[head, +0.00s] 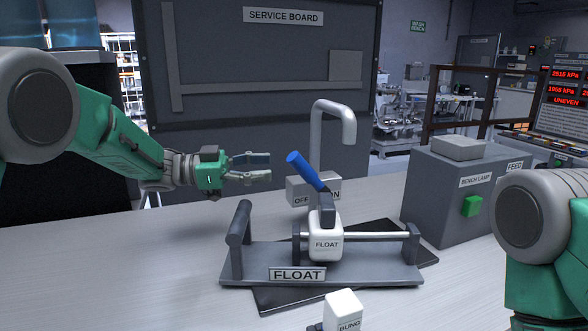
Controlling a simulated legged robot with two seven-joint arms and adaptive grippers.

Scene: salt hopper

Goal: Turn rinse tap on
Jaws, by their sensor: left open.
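The rinse tap (317,137) is a grey curved spout rising at the back of the bench. At its foot is a grey box (299,190) marked OFF on the left and ON on the right. A blue-handled lever (307,170) leans up and to the left, toward the OFF side. My left gripper (270,167) is open and empty, pointing right, a short way left of the blue handle and apart from it. My right arm shows at the right edge, but its gripper is out of view.
A FLOAT stand (250,265) with a white float block (326,245) on a rod stands in front of the tap. A white BUNG block (343,309) is at the front. A BENCH LAMP box (440,195) stands at right. The bench at left is clear.

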